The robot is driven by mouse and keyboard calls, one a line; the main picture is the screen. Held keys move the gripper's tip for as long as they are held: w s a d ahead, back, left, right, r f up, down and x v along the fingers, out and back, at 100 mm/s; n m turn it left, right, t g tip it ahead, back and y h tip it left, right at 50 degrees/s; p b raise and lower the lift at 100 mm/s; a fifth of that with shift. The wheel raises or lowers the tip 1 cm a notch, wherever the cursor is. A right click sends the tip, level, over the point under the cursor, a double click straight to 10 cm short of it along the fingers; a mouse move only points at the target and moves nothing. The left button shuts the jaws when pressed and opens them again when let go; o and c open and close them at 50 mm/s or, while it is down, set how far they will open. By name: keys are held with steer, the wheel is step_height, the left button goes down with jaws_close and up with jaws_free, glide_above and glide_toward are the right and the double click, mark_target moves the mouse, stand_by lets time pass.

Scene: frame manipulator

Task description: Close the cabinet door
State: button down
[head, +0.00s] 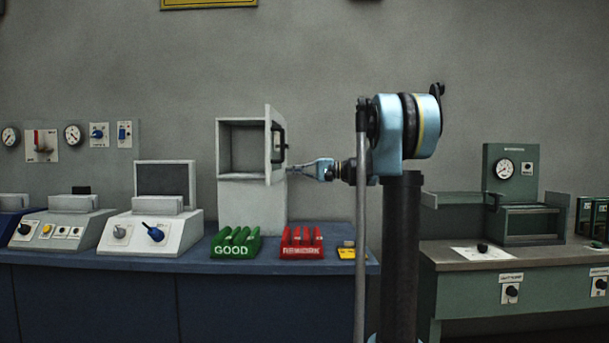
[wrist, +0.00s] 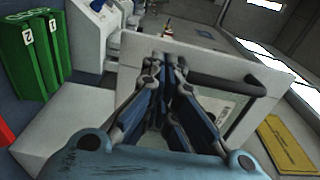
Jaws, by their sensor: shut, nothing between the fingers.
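The white cabinet (head: 239,148) stands on the blue bench, its square compartment open and empty. Its door (head: 270,166) is swung open at the cabinet's right side and juts out toward the head camera. A dark handle (head: 284,146) is on the door's right, outer face; the handle also shows in the wrist view (wrist: 228,83). My gripper (head: 291,169) is shut and empty, at the door's outer side, low near its bottom edge. In the wrist view, my gripper's fingertips (wrist: 166,78) point at the pale door panel (wrist: 195,57). I cannot tell whether they touch it.
A green GOOD bin (head: 235,244) and a red REWORK bin (head: 301,243) stand on the bench in front of the cabinet. A yellow tray (head: 351,253) lies to their right. White machines (head: 152,232) stand to the left. A green workstation (head: 510,190) is at right.

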mark_target(271, 170)
steer(key=shift+w+a, duration=0.15)
steer(key=shift+a, duration=1.2)
steer(key=shift+w+a, duration=0.1)
steer(key=shift+a, duration=1.2)
